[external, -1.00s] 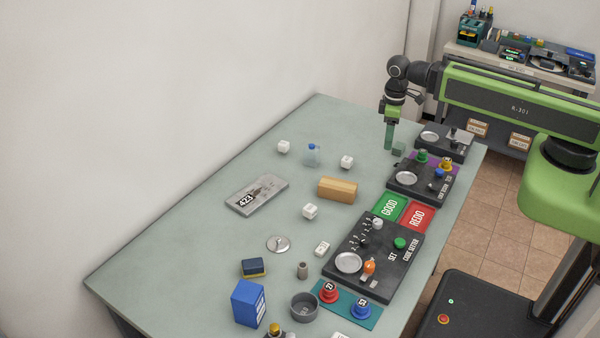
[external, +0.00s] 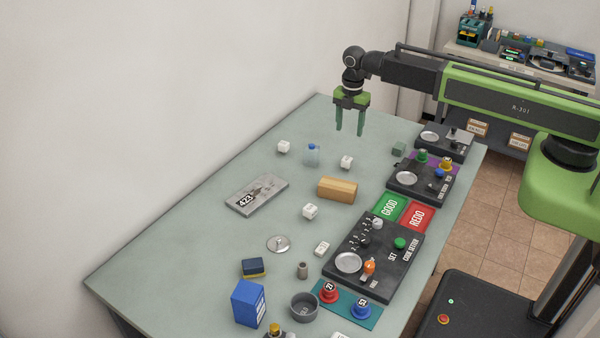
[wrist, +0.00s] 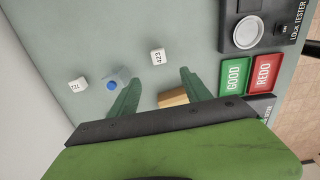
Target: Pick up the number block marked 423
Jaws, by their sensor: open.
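The white number block marked 423 (wrist: 157,57) lies on the table in the wrist view, just beyond the gap between my fingers. It appears to be the white block (external: 347,162) right of the small bottle in the external view, where its marking is too small to read. My gripper (external: 349,133) is open and empty, pointing down above the far part of the table. Its green fingers also show in the wrist view (wrist: 160,77), spread apart, with the block ahead of their tips and not touching.
A bottle with a blue cap (external: 312,154), another white block (external: 283,147) and a wooden block (external: 337,190) are nearby. A grey plate (external: 265,189) also bears 423. Black tester panels (external: 420,181) line the right edge. The table's far left is clear.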

